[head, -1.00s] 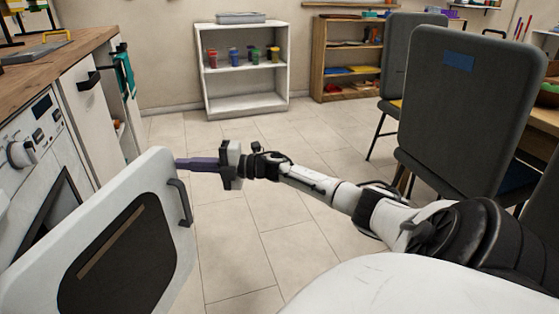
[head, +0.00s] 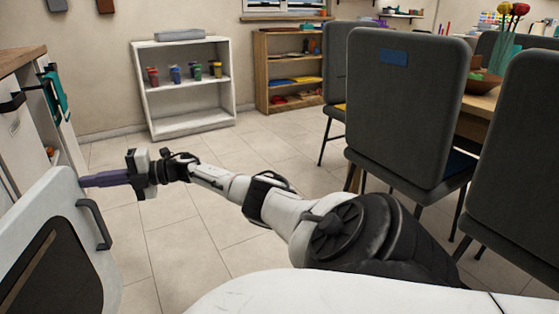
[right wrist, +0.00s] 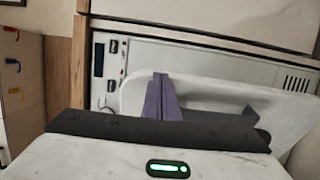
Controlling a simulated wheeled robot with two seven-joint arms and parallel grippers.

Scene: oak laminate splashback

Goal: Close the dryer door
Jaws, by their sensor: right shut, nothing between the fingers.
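The white dryer door (head: 85,268), with a dark window (head: 40,275) and a black handle (head: 94,224), stands open at the lower left of the head view. My right gripper (head: 84,181), with purple fingers, is shut and empty. It points left, with its fingertips at the door's upper right edge. In the right wrist view the fingers (right wrist: 163,98) overlap the pale door panel (right wrist: 225,100), with the dryer's control panel (right wrist: 145,65) beyond. I cannot tell whether they touch the door. My left gripper is not in view.
A worktop (head: 18,58) and white cabinet fronts are at the left. A white shelf unit (head: 190,121) and a wooden shelf (head: 262,70) stand at the back. Grey chairs (head: 405,110) and a table are on the right. Tiled floor (head: 185,240) is clear between.

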